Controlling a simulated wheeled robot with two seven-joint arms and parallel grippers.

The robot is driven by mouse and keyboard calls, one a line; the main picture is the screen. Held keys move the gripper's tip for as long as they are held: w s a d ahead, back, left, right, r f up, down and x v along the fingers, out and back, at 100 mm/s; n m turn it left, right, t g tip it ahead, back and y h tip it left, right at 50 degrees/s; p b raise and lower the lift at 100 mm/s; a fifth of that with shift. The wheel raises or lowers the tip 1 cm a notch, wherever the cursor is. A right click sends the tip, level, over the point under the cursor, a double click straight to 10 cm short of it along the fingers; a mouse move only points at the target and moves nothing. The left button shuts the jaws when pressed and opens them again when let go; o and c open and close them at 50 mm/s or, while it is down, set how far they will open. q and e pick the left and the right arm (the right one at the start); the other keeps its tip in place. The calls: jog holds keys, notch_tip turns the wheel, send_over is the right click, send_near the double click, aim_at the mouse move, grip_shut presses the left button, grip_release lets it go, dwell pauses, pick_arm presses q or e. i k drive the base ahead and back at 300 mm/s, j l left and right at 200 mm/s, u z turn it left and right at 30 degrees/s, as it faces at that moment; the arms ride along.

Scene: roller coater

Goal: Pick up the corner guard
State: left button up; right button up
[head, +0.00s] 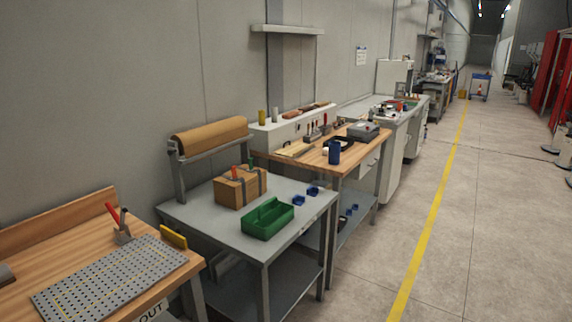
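Two small dark blue pieces lie near the right edge of the grey metal table (225,225). The nearer blue piece (299,201) sits just behind a green tray (268,218), and the farther blue piece (313,191) is close behind it. They may be corner guards, but they are too small for me to tell their shape. Similar blue pieces (350,210) show lower down on a shelf. Neither of my grippers is in view.
A strapped brown box (241,187) and a brown paper roll (210,136) are on the grey table. A wooden bench (185,258) with a perforated plate (112,277) stands at the near left. The floor (480,230) on the right is clear along the yellow line.

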aim_at(298, 199)
jog(key=i+l, duration=0.3)
jog(key=i, duration=0.25)
jog(key=i+l, duration=0.3)
jog(key=i, duration=0.2)
jog(key=i+l+u, duration=0.1)
jog(key=i+l, duration=0.2)
jog(key=i, duration=0.25)
jog(key=i+l, duration=0.35)
jog(key=i, duration=0.15)
jog(key=i+l, duration=0.3)
jog(key=i, duration=0.2)
jog(key=i+u, duration=0.05)
